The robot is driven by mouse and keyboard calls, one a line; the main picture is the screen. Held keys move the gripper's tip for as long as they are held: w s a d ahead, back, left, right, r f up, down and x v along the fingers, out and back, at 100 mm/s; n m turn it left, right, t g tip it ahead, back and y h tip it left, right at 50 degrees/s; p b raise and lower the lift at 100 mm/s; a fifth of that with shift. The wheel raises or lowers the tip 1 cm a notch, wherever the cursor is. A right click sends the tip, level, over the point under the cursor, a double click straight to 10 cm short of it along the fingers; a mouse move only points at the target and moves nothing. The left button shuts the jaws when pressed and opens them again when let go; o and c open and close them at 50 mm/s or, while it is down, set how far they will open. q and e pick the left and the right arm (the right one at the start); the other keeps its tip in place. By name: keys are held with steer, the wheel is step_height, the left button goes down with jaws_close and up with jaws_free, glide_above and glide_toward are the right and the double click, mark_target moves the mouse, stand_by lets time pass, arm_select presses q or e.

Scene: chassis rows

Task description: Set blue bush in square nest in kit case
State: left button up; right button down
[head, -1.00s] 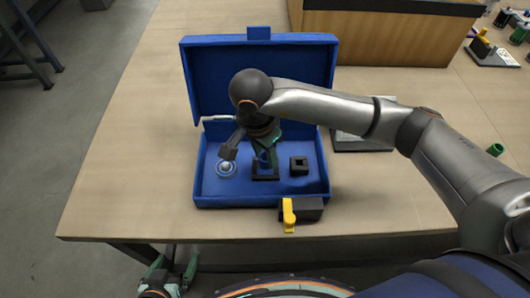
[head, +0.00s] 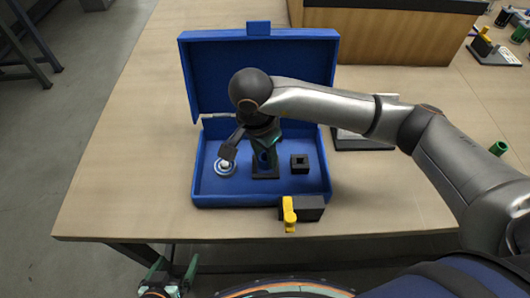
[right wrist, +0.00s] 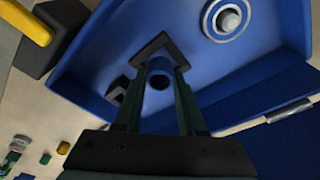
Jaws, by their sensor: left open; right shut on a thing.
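The blue kit case (head: 205,192) stands open on the table, lid raised at the back. My right gripper (head: 264,158) reaches down into it and is shut on the blue bush (right wrist: 159,76), at a black square frame (right wrist: 150,48) on the case floor. I cannot tell whether the bush is fully seated there. This black nest also shows in the head view (head: 265,175). A second black square nest (head: 300,163) stands to its right, with a square hole. My left gripper (head: 172,281) is open and empty, low in front of the table.
A round ringed holder with a pale knob (head: 226,168) is at the case's left. A black block with a yellow lever (head: 290,214) is at the case's front edge. A grey plate (head: 360,138) lies to the right. The table's left side is clear.

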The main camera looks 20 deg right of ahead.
arm_select(q)
steer(key=shift+f+b, duration=0.6)
steer(key=shift+f, duration=0.1)
arm_select(e)
steer(key=shift+f, duration=0.75)
arm_select(q)
steer(key=shift+r, duration=0.1)
arm_select(e)
steer(key=shift+c, duration=2.1)
jaws_free()
arm_select(q)
steer(key=shift+s+d, duration=0.1)
arm_select(e)
steer(key=shift+a+r, duration=0.1)
steer(key=shift+r, duration=0.45)
arm_select(q)
steer(key=shift+w+d+r+p, duration=0.2)
steer(key=shift+r+p, duration=0.1)
steer(key=shift+r, duration=0.25)
steer(key=shift+w+d+r+p, duration=0.2)
steer(key=shift+r+p, duration=0.1)
steer(key=shift+r, duration=0.2)
arm_select(e)
step_height(320, 180, up, 11)
steer(key=a, duration=0.1)
steer(key=shift+s+a+r, duration=0.2)
steer(key=shift+s+a, duration=0.05)
steer(key=shift+s, duration=0.2)
